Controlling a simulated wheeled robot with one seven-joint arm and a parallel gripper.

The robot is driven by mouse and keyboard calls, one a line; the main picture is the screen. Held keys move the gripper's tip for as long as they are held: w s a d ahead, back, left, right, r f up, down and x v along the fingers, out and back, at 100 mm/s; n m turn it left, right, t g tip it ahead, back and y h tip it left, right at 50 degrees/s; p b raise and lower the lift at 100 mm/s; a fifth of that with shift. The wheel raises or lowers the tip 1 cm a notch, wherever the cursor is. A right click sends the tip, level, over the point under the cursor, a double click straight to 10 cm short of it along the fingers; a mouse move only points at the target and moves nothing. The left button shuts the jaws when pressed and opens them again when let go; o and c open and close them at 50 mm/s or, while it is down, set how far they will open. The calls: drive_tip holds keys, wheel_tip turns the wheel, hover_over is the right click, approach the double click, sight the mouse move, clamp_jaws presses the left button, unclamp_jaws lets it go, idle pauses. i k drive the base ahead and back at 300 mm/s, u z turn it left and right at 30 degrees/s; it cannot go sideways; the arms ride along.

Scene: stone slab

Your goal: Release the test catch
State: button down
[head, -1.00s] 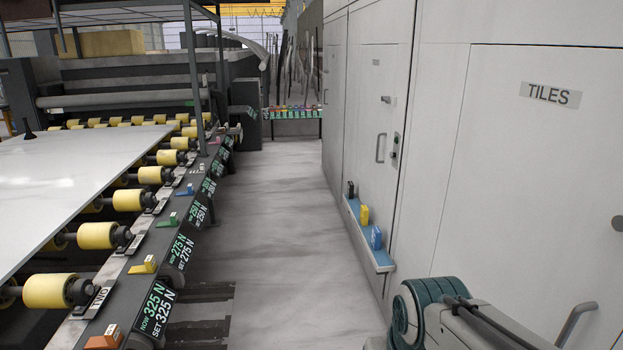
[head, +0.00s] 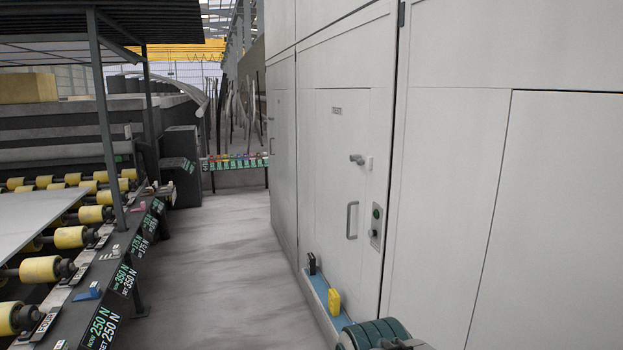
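A narrow pale door (head: 335,170) in the white wall at right of centre bears a small sign (head: 335,110) too small to read. A short dark-tipped catch or knob (head: 356,159) sticks out near the door's upper right edge. Below it is a grey pull handle (head: 352,220). A plate with a green button (head: 376,213) sits beside the door on the right. I cannot tell which of these is the test catch. The door looks shut. Part of my arm with teal rings shows at the bottom edge; my gripper is out of view.
A low blue shelf (head: 319,285) juts from the wall, holding a black item (head: 312,264) and a yellow item (head: 334,302). The roller line (head: 70,237) with its slab (head: 25,222) runs along the left. The grey floor aisle (head: 225,260) between is clear.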

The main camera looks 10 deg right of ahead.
sight(354, 158)
drive_tip(key=i, duration=1.95)
drive_tip(key=z, duration=0.05)
